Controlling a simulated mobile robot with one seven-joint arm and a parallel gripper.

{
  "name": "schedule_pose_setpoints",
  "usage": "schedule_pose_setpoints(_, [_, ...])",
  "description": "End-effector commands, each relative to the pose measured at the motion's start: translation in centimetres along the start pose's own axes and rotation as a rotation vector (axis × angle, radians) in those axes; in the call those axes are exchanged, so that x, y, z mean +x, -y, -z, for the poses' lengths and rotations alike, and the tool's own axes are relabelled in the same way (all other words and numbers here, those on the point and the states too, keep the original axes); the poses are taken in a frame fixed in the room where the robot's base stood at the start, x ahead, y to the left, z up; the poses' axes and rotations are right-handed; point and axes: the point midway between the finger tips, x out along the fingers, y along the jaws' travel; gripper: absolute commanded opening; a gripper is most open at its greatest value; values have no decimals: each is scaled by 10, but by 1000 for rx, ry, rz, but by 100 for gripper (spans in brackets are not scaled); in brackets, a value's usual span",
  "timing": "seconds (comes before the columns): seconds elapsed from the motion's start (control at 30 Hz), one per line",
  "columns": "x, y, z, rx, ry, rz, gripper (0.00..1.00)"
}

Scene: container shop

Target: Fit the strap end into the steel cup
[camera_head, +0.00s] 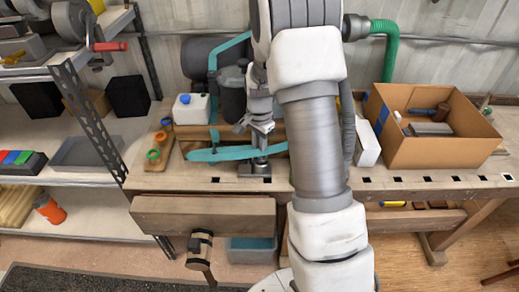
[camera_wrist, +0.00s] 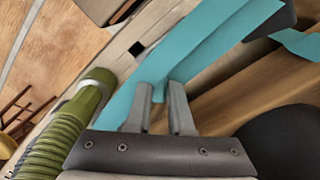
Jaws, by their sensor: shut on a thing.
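The teal strap (camera_head: 225,154) runs over the workbench, and another length of it rises in a loop behind. In the wrist view the strap (camera_wrist: 205,45) is a broad flat band crossing diagonally. My gripper (camera_wrist: 160,100) is shut on the strap, with a narrow part of it between the fingertips. In the head view my gripper (camera_head: 258,128) is above the bench, just over the strap. A small grey metal piece (camera_head: 254,170) stands on the bench below the strap and may be the steel cup. Its opening is hidden, and I cannot tell whether the strap touches it.
A white bottle with a blue cap (camera_head: 191,108) and a wooden rack with coloured rings (camera_head: 160,148) stand to the left. An open cardboard box (camera_head: 436,152) holds tools at the right. A shelf unit (camera_head: 88,110) borders the bench's left end. The bench front has some bare room.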

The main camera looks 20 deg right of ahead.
Motion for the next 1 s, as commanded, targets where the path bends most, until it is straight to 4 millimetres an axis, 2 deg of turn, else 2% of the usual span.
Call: schedule_pose_setpoints(1.0, [12, 0, 0, 2, 0, 1, 0])
